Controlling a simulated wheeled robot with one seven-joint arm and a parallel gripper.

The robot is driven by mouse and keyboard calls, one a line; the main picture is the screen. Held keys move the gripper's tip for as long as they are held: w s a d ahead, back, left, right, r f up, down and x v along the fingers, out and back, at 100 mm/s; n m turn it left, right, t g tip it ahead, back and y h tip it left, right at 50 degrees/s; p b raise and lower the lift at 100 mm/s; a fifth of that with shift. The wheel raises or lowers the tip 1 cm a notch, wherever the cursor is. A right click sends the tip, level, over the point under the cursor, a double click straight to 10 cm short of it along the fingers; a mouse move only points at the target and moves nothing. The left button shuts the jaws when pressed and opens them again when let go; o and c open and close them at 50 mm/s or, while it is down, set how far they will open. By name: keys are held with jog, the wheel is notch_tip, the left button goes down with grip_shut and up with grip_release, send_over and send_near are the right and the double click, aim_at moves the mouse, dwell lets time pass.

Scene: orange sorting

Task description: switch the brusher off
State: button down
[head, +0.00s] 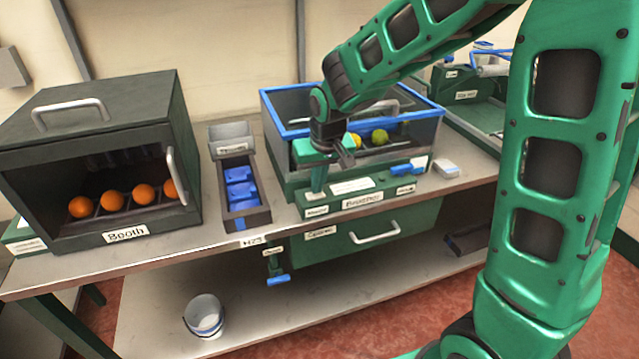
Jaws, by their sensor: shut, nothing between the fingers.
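The brusher (277,131) is a dark-walled box with a blue rim and a green base on the bench. A yellow and a green fruit (379,136) show inside it. Its green front panel (345,199) carries several white labels, one of which seems to name the brusher. A blue switch or lever (410,168) is at the panel's right end.
The booth (126,234), holding several oranges, stands at the left. A narrow tray (263,216) with blue pieces is between it and the brusher. A drawer (390,237) is below the panel. A white bucket (204,315) stands on the lower shelf. A green station (462,82) is at the right.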

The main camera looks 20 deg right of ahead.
jog(key=shift+a, duration=0.35)
jog(key=shift+r, duration=0.15)
jog(key=shift+r, duration=0.25)
jog(key=v, duration=1.3)
jog(key=shift+w+r, duration=0.2)
jog(key=shift+w, duration=0.2)
jog(key=shift+a, duration=0.15)
jog(key=shift+s+a, duration=0.35)
jog(key=shift+a, duration=0.3)
